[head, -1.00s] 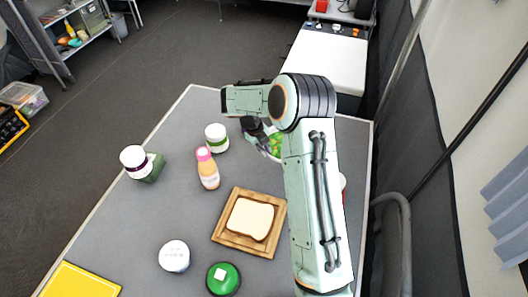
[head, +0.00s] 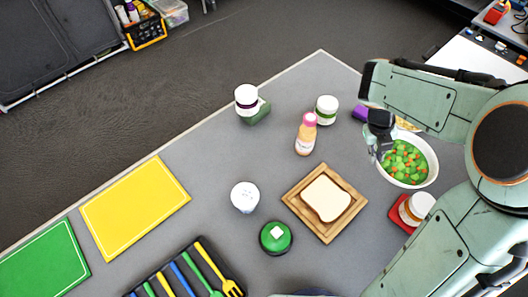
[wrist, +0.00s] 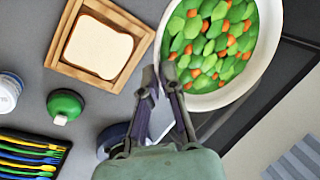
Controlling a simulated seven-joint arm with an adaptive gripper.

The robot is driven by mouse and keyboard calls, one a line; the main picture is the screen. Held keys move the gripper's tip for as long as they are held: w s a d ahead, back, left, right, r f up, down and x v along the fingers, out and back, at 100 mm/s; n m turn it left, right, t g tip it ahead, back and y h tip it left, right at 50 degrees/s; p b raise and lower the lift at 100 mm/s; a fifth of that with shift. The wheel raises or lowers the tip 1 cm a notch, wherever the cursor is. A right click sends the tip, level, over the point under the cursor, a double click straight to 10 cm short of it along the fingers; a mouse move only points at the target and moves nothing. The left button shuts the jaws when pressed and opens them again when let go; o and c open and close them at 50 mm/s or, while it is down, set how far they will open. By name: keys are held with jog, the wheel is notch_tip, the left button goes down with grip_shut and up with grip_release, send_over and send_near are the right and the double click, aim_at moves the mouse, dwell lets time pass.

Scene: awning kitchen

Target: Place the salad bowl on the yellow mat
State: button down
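The salad bowl (head: 431,172) is white and full of green leaves with orange bits. It is at the right of the table in the head view and large at the top of the wrist view (wrist: 232,102). My gripper (head: 378,152) is at its left rim. In the wrist view my gripper's fingertips (wrist: 160,76) are close together with the rim between them, one finger inside the bowl and one outside. I cannot tell for certain whether the bowl is clear of the table. The yellow mat (head: 135,207) lies flat and empty at the table's left.
Between bowl and mat stand a bread slice on a wooden board (head: 325,236), a dressing bottle (head: 306,138), a white-lidded jar (head: 244,197) and a green round container (head: 275,238). A cutlery tray (head: 185,275) and green mat (head: 42,266) flank the yellow mat. A jar (head: 415,209) stands near the bowl.

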notch_tip(320, 180, up, 3)
jog(key=shift+f, duration=0.1)
jog(key=a+f+n+t+y, duration=0.1)
jog(key=a+n+t+y, duration=0.25)
jog(key=a+n, duration=1.65)
jog(key=s+a+n+g+y, duration=0.2)
jog(key=s+a+n, duration=0.55)
jog(key=a, duration=0.25)
jog(key=s+a+n+g+y, duration=0.2)
jog(key=s+a+n, duration=0.4)
jog(key=a+n, duration=0.3)
send_near(152, 204)
jog(key=shift+a+f+m+h, duration=0.15)
jog(key=shift+a, duration=0.3)
jog(key=shift+a+f+m+h, duration=0.1)
jog(key=shift+a+f, duration=0.05)
jog(key=shift+a, duration=0.25)
jog(key=shift+f, duration=1.6)
jog(key=shift+f, duration=0.1)
